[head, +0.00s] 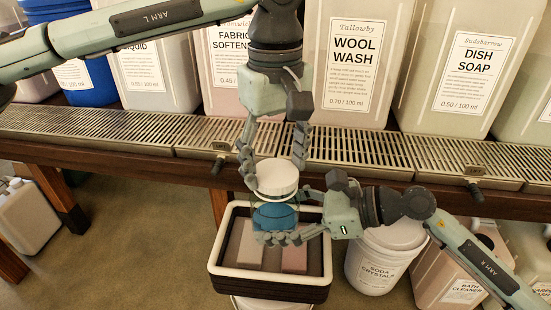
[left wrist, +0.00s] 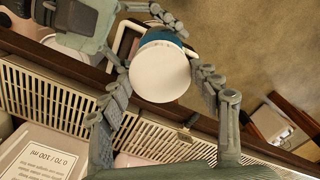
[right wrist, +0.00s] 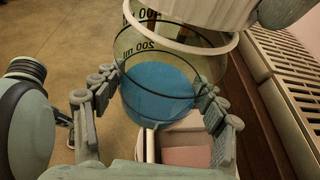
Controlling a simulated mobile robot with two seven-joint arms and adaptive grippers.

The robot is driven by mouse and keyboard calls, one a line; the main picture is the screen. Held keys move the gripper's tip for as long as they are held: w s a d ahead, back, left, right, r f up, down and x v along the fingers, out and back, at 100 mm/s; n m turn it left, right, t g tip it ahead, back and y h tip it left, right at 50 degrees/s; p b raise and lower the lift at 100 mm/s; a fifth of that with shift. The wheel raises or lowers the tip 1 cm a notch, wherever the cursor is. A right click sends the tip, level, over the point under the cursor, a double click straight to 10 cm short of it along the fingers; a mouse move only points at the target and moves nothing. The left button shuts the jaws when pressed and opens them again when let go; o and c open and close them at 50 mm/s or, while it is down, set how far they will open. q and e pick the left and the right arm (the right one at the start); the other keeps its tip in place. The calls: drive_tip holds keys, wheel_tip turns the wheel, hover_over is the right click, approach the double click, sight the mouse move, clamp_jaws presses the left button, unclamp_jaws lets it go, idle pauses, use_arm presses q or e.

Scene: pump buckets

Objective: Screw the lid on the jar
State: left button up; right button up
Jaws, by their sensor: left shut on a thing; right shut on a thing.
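The jar (right wrist: 158,92) is clear with volume marks and holds blue contents; it also shows in the head view (head: 275,216). My right gripper (right wrist: 155,95) is shut around its body from the right; in the head view it is low beside the jar (head: 283,238). The white lid (head: 278,176) is at the jar's mouth, its round top facing the left wrist camera (left wrist: 160,72). My left gripper (head: 272,180) points down from above and is shut on the lid's sides. In the right wrist view the lid's ribbed edge (right wrist: 190,12) is just above the jar's pale rim. I cannot tell whether the threads are engaged.
Below the jar is a black crate with a white rim (head: 222,262), holding bars. A soda crystals bucket (head: 372,262) stands to its right. Behind is a shelf with a slatted drip grate (head: 120,128) and large labelled containers, including wool wash (head: 352,60) and dish soap (head: 468,70).

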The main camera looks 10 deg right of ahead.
use_arm(q)
drive_tip(key=shift+f, duration=0.2)
drive_tip(key=m, duration=0.3)
drive_tip(key=shift+m, duration=0.4)
drive_tip(key=m, duration=0.4)
drive_tip(key=shift+m, duration=0.4)
drive_tip(key=m, duration=1)
drive_tip(key=shift+m, duration=0.4)
drive_tip(key=o, duration=0.7)
drive_tip(key=shift+c, duration=0.2)
